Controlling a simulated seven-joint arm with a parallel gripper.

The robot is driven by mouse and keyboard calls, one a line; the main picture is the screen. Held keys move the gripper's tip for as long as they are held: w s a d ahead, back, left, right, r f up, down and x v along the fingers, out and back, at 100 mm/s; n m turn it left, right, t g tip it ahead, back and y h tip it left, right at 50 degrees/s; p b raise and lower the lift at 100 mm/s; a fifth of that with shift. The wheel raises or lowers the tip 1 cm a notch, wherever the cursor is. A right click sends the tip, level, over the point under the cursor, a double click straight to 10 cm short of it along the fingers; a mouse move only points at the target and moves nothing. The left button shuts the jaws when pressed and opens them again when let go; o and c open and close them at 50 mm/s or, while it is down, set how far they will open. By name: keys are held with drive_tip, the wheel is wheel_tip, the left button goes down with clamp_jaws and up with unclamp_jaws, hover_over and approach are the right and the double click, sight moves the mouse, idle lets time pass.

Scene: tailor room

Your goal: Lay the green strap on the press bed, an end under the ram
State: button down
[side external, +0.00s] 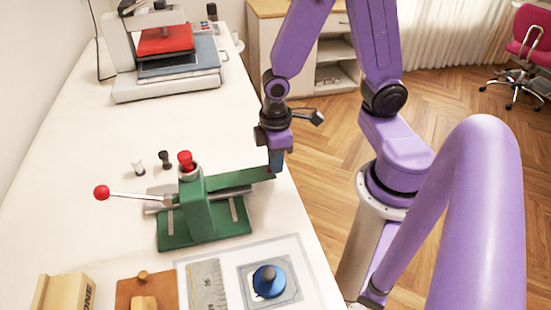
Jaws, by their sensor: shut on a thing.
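The hand press (198,205) is green, with a red knob on top and a side lever ending in a red ball. It stands near the right edge of the table. The green strap (246,179) runs as a narrow band from the right side of the press to my gripper (275,168). My gripper points down and is shut on the strap's right end, near the table edge. The strap's left end and the ram's lower face are hidden by the press body, so I cannot tell whether that end lies under the ram.
A heat press (165,60) stands at the back. Small black (165,159) and white (139,167) pieces stand left of the hand press. In front are a wooden box (62,293), a brown board (146,292) and a blue round tool (268,281). The table's left middle is clear.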

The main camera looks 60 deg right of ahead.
drive_tip(key=shift+f, duration=0.5)
drive_tip(key=c, duration=1)
unclamp_jaws()
drive_tip(key=shift+c, duration=0.2)
drive_tip(key=shift+r, duration=0.15)
wheel_tip(320, 180, up, 17)
drive_tip(key=shift+r, duration=0.1)
drive_tip(key=s+a+f+n, duration=0.1)
drive_tip(key=s+f+n, duration=0.2)
drive_tip(key=s, duration=0.7)
wheel_tip(320, 180, down, 2)
drive_tip(key=shift+s+a+f+n, duration=0.1)
drive_tip(key=shift+s+a+n, duration=0.05)
drive_tip(key=shift+a+n, duration=0.15)
